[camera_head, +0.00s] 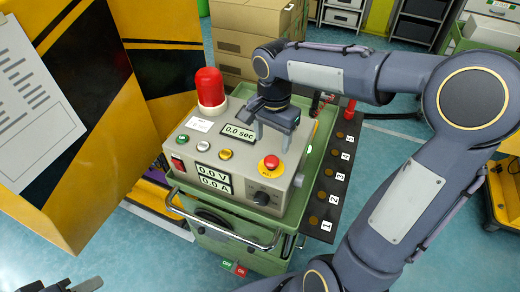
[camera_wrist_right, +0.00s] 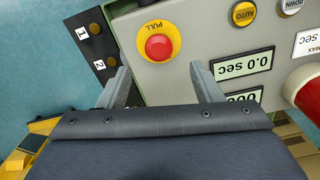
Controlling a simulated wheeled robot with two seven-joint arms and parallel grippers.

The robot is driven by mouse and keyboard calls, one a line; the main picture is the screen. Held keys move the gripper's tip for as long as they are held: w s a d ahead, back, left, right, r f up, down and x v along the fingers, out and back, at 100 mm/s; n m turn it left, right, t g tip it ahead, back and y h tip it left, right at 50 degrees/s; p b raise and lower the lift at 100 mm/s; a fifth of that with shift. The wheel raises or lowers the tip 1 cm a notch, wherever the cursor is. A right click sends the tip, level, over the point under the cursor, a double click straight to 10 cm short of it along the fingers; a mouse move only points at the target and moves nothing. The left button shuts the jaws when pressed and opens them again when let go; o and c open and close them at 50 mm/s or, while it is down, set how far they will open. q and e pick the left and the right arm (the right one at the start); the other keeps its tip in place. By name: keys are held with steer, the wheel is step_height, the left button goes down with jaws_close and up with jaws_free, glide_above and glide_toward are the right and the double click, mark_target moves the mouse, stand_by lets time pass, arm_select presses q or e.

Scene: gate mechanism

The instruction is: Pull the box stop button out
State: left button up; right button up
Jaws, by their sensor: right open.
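The red stop button (camera_head: 271,162) sits on a yellow disc on the top panel of the grey control box (camera_head: 200,150). In the right wrist view the button (camera_wrist_right: 158,47) shows just beyond my fingers, with the word PULL on its yellow ring. My right gripper (camera_head: 272,141) is open and empty, pointing down above the panel on the far side of the button. In the wrist view its two fingers (camera_wrist_right: 159,72) are spread to either side of the button's line, apart from it. A dark part at the bottom left edge seems to be my left gripper (camera_head: 68,286), mostly cut off.
The box stands on a green cart (camera_head: 235,236). A red lamp (camera_head: 209,88), small displays (camera_head: 238,131) and a black knob (camera_head: 262,198) are on the box. A numbered dark strip (camera_head: 335,185) lies to the right. A yellow-black panel (camera_head: 85,110) stands left; cardboard boxes (camera_head: 245,40) are behind.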

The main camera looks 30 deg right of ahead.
mark_target(272, 160)
step_height(272, 160, down, 7)
steer(key=shift+r, duration=0.1)
stand_by(0.3)
